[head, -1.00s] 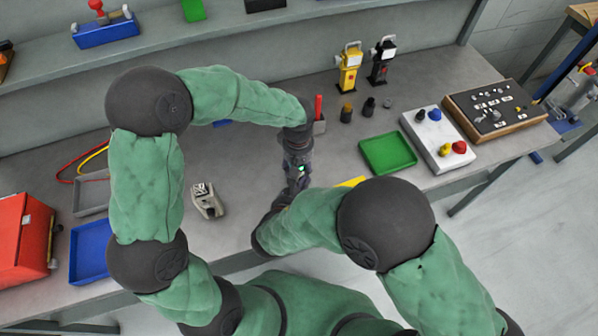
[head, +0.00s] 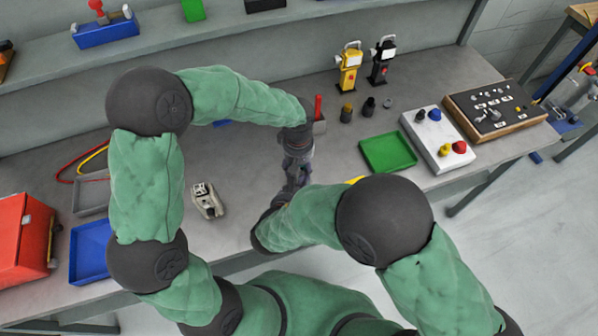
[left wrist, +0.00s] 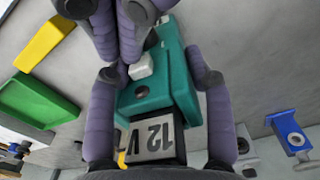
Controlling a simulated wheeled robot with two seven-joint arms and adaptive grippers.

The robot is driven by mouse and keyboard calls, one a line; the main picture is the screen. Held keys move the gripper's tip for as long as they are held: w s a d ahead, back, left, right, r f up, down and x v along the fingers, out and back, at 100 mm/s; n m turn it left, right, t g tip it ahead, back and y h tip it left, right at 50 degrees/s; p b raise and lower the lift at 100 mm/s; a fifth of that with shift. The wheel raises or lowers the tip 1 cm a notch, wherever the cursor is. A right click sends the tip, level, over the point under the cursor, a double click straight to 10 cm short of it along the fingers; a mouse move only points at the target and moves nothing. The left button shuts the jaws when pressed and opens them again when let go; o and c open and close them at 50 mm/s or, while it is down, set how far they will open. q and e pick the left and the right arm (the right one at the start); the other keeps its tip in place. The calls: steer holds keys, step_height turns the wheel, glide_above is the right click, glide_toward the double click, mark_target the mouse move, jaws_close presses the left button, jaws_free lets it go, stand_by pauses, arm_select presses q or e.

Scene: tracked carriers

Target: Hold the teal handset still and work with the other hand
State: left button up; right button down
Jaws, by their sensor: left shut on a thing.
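The teal handset (left wrist: 165,75) fills the middle of the left wrist view, with a dark end marked "12 V" (left wrist: 153,137) towards me. My left gripper (left wrist: 160,120) is shut on it, one purple finger on each side. My right gripper (left wrist: 122,68) comes in from the top of that view. Its fingers lie close together, with the tips at the handset beside a small white block (left wrist: 141,66). I cannot tell whether they touch it. In the head view the right gripper (head: 290,193) is partly covered by its own arm, and the handset is hidden.
A green tray (head: 388,152), a white button panel (head: 438,138) and a dark switch board (head: 492,108) stand at the right. A beige device (head: 207,201) lies left of the grippers. A blue tray (head: 89,251) and red box (head: 24,238) are at far left.

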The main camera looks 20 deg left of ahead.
arm_select(q)
steer(key=shift+s+f, duration=0.15)
steer(key=shift+f, duration=0.05)
arm_select(e)
steer(key=shift+s+d, duration=0.1)
steer(key=shift+s, duration=0.15)
steer(key=s+d, duration=0.3)
steer(key=s, duration=0.2)
stand_by(0.5)
arm_select(q)
steer(key=o, duration=1.4)
steer(key=shift+r, duration=0.1)
steer(key=shift+r, duration=0.1)
